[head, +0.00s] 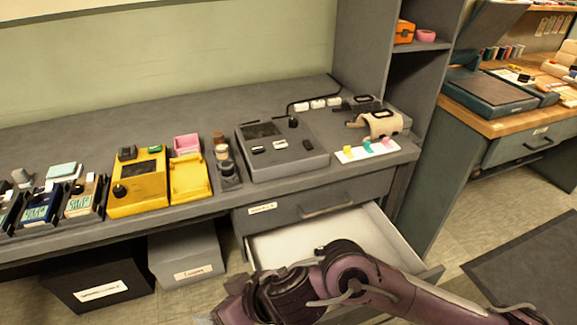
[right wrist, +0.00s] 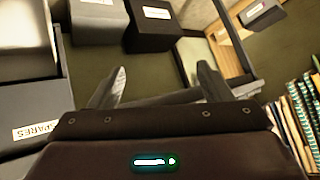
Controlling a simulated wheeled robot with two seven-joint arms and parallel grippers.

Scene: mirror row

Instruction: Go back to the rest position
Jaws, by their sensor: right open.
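My right gripper (right wrist: 158,84) shows in the right wrist view with its two fingers spread apart and nothing between them. In the head view my purple right arm comes in from the lower right. It passes in front of the open drawer (head: 372,228), and its wrist end lies left of the drawer's front, near the bottom edge. The fingertips cannot be made out clearly in the head view. My left gripper is not in view.
The grey bench (head: 90,150) carries a yellow device (head: 138,190) and a grey device (head: 282,150). Under it stand a black bin (head: 98,285) and a grey bin (head: 187,255). A wooden-topped bench (head: 505,125) is at right. Floor is free at lower right, with a dark mat (head: 530,265).

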